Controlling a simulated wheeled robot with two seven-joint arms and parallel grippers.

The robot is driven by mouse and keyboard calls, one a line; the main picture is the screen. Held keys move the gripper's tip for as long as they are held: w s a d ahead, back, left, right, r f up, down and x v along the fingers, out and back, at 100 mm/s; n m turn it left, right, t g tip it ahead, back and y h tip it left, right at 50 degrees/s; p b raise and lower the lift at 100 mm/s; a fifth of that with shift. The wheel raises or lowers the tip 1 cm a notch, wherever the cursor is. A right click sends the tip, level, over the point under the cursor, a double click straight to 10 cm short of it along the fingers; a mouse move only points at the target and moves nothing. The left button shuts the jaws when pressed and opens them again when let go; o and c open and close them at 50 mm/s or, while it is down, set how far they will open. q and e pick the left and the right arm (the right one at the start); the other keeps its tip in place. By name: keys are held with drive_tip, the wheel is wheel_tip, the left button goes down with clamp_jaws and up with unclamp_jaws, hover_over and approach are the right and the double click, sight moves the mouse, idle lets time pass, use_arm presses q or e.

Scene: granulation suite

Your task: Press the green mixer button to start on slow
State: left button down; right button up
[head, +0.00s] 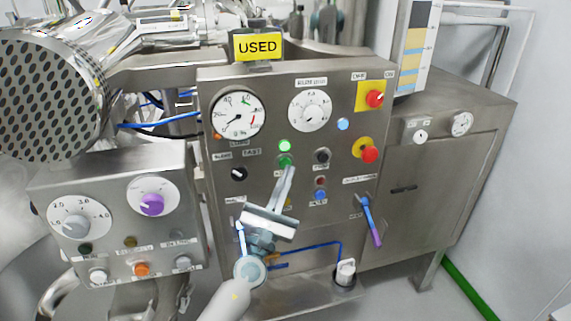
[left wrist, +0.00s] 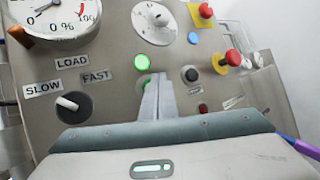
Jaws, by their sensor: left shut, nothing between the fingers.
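The green mixer button (head: 286,160) is on the steel control panel, just below a lit green lamp (head: 285,145). My left gripper (head: 290,168) is shut and empty, its fingertips at the button's lower edge. In the left wrist view the shut fingers (left wrist: 158,76) cover part of the green button (left wrist: 143,79), and the lit lamp (left wrist: 142,62) shows above. I cannot tell whether the tips touch the button. The black speed selector (left wrist: 73,106) has its white pointer turned toward the SLOW label (left wrist: 43,88). My right gripper is not in view.
A black button (head: 322,156) sits right of the green one. Red knobs (head: 369,154) and a blue-purple lever (head: 370,222) stick out farther right. A smaller control box (head: 118,168) stands at the left. A yellow USED sign (head: 258,47) tops the panel.

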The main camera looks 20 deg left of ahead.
use_arm(q)
drive_tip(key=s+d, duration=0.2)
drive_tip(key=s+p, duration=0.1)
drive_tip(key=s, duration=0.1)
drive_tip(key=shift+s+d, duration=0.1)
drive_tip(key=shift+d, duration=0.3)
idle(0.4)
idle(0.5)
